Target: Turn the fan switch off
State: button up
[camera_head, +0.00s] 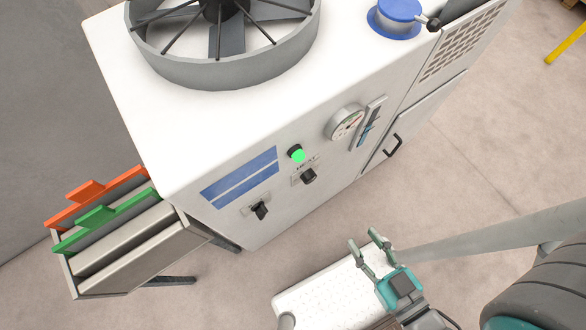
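A white machine cabinet (225,130) carries a large grey fan (222,45) on its top. Its front panel has two black rotary controls: a switch (260,210) at the lower left, with its handle tilted, and a knob (308,176) to the right below a lit green lamp (298,155). Their labels are too small to read, so I cannot tell which one is the fan switch. My gripper (363,238) is in front of the panel, to the lower right of both controls. Its two fingers are apart, with nothing between them, and it touches neither control.
A round gauge (346,123) and a door handle (393,145) are on the cabinet's right side. A metal rack (125,245) with orange and green plates stands at the left. A white perforated step (325,290) lies below my gripper. The floor between is clear.

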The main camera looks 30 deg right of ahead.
aim_at(259, 208)
jog(key=l, duration=0.85)
jog(key=l+u, duration=0.25)
jog(key=u, duration=0.15)
jog(key=l+u, duration=0.25)
jog(key=u, duration=0.2)
jog(key=k+l+u, duration=0.1)
jog(key=l+u, duration=0.15)
jog(key=u, duration=0.15)
jog(key=j+u, duration=0.3)
jog(key=j, duration=0.25)
jog(key=i+j+u, duration=0.1)
jog(key=j+u, duration=0.25)
jog(key=j, duration=0.15)
jog(key=i+l, duration=0.2)
jog(key=l, duration=0.15)
